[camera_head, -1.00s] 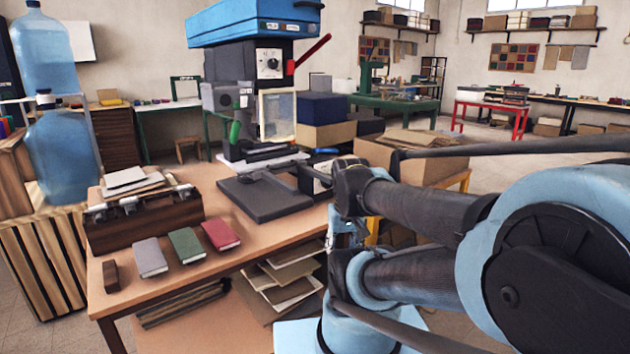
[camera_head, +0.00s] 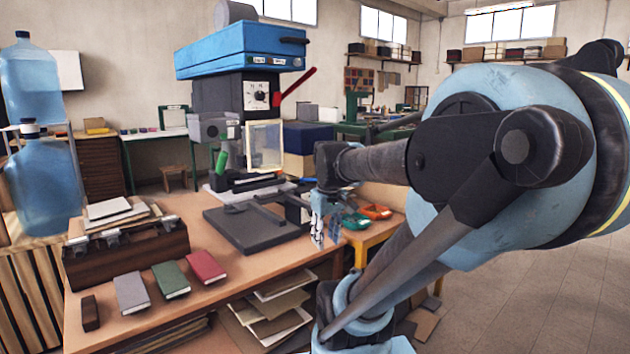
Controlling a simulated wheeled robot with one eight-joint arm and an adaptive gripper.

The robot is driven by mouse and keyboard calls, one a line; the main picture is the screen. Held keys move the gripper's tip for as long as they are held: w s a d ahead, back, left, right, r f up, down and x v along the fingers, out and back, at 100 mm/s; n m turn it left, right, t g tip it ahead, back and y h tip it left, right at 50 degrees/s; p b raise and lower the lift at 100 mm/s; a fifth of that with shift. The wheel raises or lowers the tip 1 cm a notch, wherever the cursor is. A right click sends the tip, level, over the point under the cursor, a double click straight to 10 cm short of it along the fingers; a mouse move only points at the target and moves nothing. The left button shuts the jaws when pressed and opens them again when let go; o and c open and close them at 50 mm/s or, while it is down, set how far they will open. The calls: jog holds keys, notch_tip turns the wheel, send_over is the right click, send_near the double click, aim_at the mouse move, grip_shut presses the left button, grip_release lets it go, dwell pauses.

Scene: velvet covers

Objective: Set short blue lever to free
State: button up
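A blue press (camera_head: 240,50) stands on the workbench. The short blue lever seems to be the small blue piece (camera_head: 310,181) low on the press's right side; it is partly hidden by my arm, and its setting cannot be read. My gripper (camera_head: 326,230) hangs at the bench's right edge, right of the press's dark base plate and below the blue piece, apart from it. Its fingers are small and point down; I cannot tell whether they are open, and nothing clearly shows between them.
A red lever (camera_head: 297,87) and a green-handled lever (camera_head: 222,160) are on the press. The dark base plate (camera_head: 255,232) juts forward. Green and orange tools (camera_head: 375,211) lie behind my gripper. Three small books (camera_head: 170,279) lie at the bench's front. Open floor is at right.

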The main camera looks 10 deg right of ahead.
jog(key=w+r+n, duration=0.3)
jog(key=w+r, duration=0.4)
jog(key=w, duration=0.3)
notch_tip(320, 180, up, 7)
jog(key=n, duration=0.9)
send_over(313, 180)
jog(key=s+d, duration=0.1)
jog(key=shift+w+d+f, duration=0.1)
jog(key=shift+w+f, duration=0.1)
jog(key=shift+f, duration=1.05)
jog(key=shift+w+f, duration=0.2)
jog(key=shift+f, duration=1.05)
jog(key=shift+w+d+f, duration=0.1)
jog(key=shift+w+f, duration=0.1)
jog(key=shift+f, duration=1.05)
jog(key=shift+c, duration=0.6)
grip_shut()
